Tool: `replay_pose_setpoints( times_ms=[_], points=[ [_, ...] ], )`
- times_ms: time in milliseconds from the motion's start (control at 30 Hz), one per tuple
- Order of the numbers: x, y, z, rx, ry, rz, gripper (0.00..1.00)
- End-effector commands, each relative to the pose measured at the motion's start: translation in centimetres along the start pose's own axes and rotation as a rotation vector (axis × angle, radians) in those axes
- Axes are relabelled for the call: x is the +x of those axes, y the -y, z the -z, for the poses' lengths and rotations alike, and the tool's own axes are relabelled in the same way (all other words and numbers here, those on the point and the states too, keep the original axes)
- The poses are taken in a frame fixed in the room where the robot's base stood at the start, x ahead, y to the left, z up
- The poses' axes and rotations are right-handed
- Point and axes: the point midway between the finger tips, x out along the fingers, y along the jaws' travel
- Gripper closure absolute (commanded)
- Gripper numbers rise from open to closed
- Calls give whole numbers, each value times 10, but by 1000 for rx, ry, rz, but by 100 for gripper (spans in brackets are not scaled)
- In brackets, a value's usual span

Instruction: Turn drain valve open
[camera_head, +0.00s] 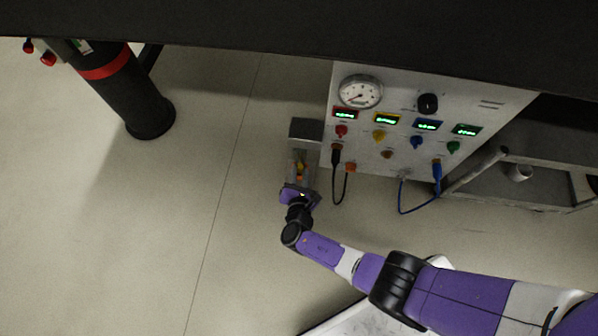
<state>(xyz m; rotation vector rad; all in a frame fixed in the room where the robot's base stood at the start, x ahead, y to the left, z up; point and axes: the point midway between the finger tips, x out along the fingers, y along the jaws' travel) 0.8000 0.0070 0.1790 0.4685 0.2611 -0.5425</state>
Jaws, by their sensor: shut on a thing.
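My gripper (299,176) is at the left side of the white instrument panel, low beside its lower left corner. A grey block (306,128) sits just above the gripper in the picture. The valve body is mostly hidden by the fingers.
The panel (360,127) carries a round gauge (360,91), a black knob (428,103), coloured displays and plugs. A black cable (338,190) and a blue cable (419,209) hang below. A dark post (130,100) stands left. Open floor (210,150) lies between.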

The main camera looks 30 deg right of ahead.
Motion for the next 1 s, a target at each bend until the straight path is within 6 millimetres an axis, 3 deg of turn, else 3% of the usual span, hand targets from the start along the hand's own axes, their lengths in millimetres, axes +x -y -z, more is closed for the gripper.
replay_pose_setpoints(
  times_ms=[533, 567, 667, 1000],
  points=[
    [-1, 1, 2, 29, -3, -13, 100],
    [-1, 1, 2, 29, -3, -13, 72],
    [-1, 1, 1, 29, -2, -13, 54],
    [-3, 0, 0, 29, -1, -13, 54]
  ],
)
